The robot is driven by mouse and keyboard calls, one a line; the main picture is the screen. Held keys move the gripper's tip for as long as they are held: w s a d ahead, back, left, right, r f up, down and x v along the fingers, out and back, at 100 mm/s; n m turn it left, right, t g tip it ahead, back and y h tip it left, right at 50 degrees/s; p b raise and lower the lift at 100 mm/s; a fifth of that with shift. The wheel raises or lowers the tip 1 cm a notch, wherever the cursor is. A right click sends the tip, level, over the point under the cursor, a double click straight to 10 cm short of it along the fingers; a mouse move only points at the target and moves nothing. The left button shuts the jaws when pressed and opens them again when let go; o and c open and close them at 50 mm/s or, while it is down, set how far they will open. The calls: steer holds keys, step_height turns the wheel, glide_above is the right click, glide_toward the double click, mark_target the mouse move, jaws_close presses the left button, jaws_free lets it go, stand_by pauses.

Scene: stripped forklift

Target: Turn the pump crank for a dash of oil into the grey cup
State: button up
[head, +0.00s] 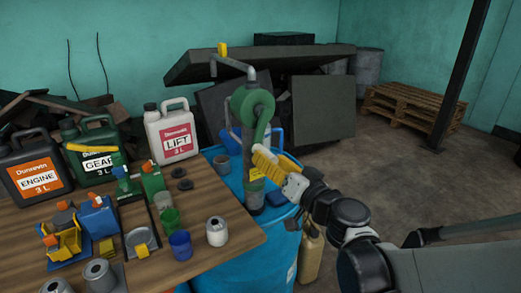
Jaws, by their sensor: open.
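The green rotary pump (250,104) stands upright on the blue drum (235,255), right of the bench. Its grey spout (232,64) points left at the top. A green crank arm (264,122) hangs down the pump's right side. My yellow-fingered gripper (262,163) is open at the lower end of this crank; the fingers hide the crank's handle, and I cannot tell whether they touch it.
A tan container (311,255) stands right of the drum. Floor farther right is clear before the pallets (412,104).

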steer(key=v, duration=0.5)
steer(key=shift+s+d, duration=0.2)
steer(key=shift+s, duration=0.1)
stand_by(1.0)
steer(key=s+d+f+g+h, duration=0.45)
steer(key=s+f+g, duration=0.2)
steer(key=s, duration=0.35)
steer(key=s+d+f+m+g+h, duration=0.1)
steer(key=s+d+f+h, duration=0.3)
steer(key=s+d, duration=0.4)
steer(key=d+h, duration=0.1)
steer(key=d, duration=0.2)
steer(key=shift+d, duration=0.15)
steer(key=shift+f+h, duration=0.1)
steer(key=shift+h, duration=0.15)
